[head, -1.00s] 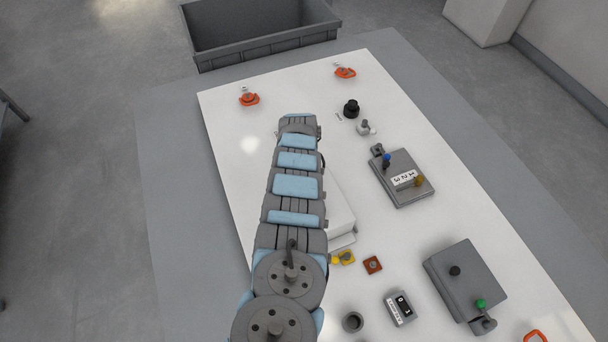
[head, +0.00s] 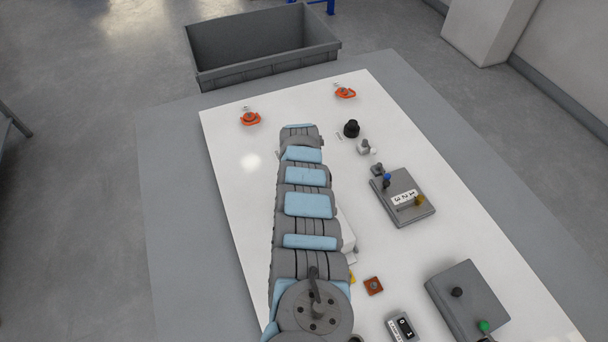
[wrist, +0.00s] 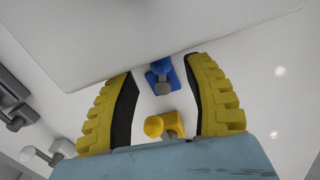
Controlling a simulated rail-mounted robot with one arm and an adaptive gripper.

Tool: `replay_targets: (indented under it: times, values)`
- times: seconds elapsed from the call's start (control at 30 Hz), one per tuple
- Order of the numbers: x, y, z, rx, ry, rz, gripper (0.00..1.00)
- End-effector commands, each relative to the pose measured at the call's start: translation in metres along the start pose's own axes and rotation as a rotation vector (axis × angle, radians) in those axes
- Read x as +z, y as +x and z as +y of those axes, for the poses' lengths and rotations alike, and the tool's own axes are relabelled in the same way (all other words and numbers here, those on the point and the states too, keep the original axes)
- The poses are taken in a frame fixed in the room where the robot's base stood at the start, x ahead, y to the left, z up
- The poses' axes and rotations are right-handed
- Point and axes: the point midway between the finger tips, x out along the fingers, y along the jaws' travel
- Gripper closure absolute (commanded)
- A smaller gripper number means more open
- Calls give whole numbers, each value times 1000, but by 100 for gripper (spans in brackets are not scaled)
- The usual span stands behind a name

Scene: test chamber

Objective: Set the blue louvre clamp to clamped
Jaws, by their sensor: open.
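The blue clamp (wrist: 163,76), a small blue bracket with a grey knob, shows in the wrist view between the tips of my gripper (wrist: 162,68). The gripper's two yellow ribbed fingers are apart, one on either side of it, with nothing held. I cannot tell whether they touch it or how far off in depth it is. A yellow clamp (wrist: 165,125) with a round yellow knob lies nearer the gripper's palm. In the head view my arm hides the gripper and the blue clamp.
A white plate-like housing (wrist: 150,35) fills the top of the wrist view, close to the fingertips.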

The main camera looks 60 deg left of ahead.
Motion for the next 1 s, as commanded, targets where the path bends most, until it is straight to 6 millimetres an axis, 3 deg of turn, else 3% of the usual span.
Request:
replay_targets:
  times: [0.6,1.0]
  values:
    - [0,-77,3,5,2,0,49]
    - [1,-83,2,3,2,-2,49]
